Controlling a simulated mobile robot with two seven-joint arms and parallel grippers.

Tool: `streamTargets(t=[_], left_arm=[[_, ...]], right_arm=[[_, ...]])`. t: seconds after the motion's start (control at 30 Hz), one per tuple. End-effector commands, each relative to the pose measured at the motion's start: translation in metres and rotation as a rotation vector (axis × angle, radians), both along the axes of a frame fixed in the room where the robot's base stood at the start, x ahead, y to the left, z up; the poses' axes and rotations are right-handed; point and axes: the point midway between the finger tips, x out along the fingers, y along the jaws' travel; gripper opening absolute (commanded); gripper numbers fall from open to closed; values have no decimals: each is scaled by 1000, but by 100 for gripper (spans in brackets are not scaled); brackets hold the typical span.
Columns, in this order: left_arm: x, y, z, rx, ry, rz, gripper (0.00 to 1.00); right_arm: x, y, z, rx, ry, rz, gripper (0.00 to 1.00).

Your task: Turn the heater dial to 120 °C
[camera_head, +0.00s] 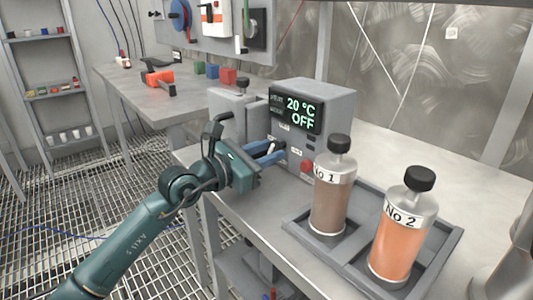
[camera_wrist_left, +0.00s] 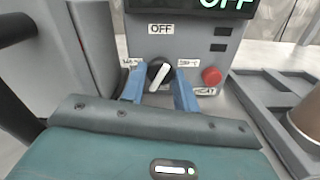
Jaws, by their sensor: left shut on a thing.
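The heater (camera_head: 335,102) is a grey box on the bench, and its display (camera_head: 297,110) reads 20 °C and OFF. In the left wrist view the dial (camera_wrist_left: 160,73) is black with a white bar. The bar leans, its upper end slightly to the right. A label above it reads OFF; the small labels at either side are hard to read. My left gripper (camera_wrist_left: 159,84) has its blue fingers on both sides of the dial, shut on it. In the head view the left gripper (camera_head: 277,150) reaches the heater's front and mostly hides the dial. My right gripper is not in view.
A red button (camera_wrist_left: 211,76) sits right of the dial. A grey tray (camera_head: 446,245) holds bottle No 1 (camera_head: 330,205) and bottle No 2 (camera_head: 397,250), close to the heater's right. A back table (camera_head: 120,80) carries tools and coloured blocks.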

Motion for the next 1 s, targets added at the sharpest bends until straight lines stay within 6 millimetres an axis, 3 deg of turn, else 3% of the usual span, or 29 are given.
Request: streamTargets(t=[0.3, 0.83, 0.87, 1.0], left_arm=[[0, 0, 0, 91, -93, 0, 7], [0, 0, 1, 108, -109, 0, 7], [0, 0, 1, 108, -109, 0, 32], [0, 0, 1, 107, -108, 0, 44]], right_arm=[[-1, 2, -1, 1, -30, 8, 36], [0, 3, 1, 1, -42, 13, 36], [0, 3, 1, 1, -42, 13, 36], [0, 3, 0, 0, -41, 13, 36]])
